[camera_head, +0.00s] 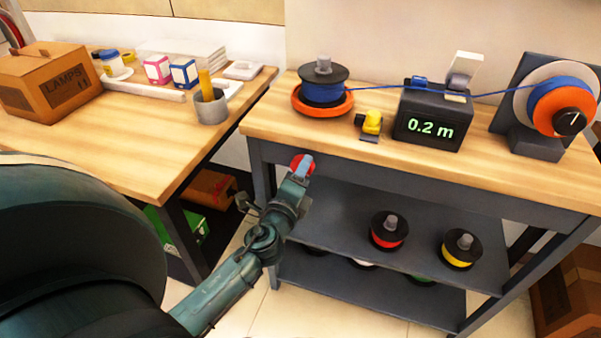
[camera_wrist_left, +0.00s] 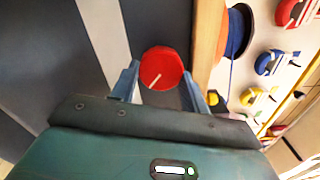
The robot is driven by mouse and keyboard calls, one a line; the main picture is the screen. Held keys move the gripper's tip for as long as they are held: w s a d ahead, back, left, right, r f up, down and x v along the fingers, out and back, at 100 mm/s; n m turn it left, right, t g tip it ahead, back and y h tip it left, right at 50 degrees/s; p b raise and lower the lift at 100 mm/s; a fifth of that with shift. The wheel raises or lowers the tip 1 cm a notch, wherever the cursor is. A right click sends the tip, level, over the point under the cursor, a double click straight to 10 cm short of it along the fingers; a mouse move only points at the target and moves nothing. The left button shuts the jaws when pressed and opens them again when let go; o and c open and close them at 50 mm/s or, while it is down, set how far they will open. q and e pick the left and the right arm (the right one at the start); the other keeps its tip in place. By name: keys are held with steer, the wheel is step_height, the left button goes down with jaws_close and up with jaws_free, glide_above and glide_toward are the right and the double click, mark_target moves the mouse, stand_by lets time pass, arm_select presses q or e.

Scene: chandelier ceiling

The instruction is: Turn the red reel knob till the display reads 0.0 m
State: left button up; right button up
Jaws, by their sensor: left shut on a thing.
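The red reel knob (camera_head: 297,161) sits on the front of the workbench at its left end. It also shows in the left wrist view (camera_wrist_left: 161,67), with a pale pointer line on its face aimed toward the lower left. My left gripper (camera_head: 301,170) is shut on the knob, one finger on each side of it. The display (camera_head: 429,129) on the bench top reads 0.2 m in green digits. A blue line runs through it from the spool (camera_head: 324,85) on the orange turntable to the large reel (camera_head: 562,104) at the right. My right gripper is out of view.
A yellow tool (camera_head: 370,124) sits between the turntable and the display. Spools with red (camera_head: 388,236) and yellow (camera_head: 459,257) line stand on the shelf below. Another table (camera_head: 130,140) with a LAMPS box (camera_head: 52,83) stands at the left.

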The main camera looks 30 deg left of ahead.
arm_select(q)
steer(key=o, duration=1)
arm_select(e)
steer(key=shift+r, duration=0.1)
arm_select(q)
steer(key=b+v, duration=0.3)
steer(key=v, duration=1)
steer(key=shift+s+b, duration=0.1)
steer(key=shift+b, duration=0.2)
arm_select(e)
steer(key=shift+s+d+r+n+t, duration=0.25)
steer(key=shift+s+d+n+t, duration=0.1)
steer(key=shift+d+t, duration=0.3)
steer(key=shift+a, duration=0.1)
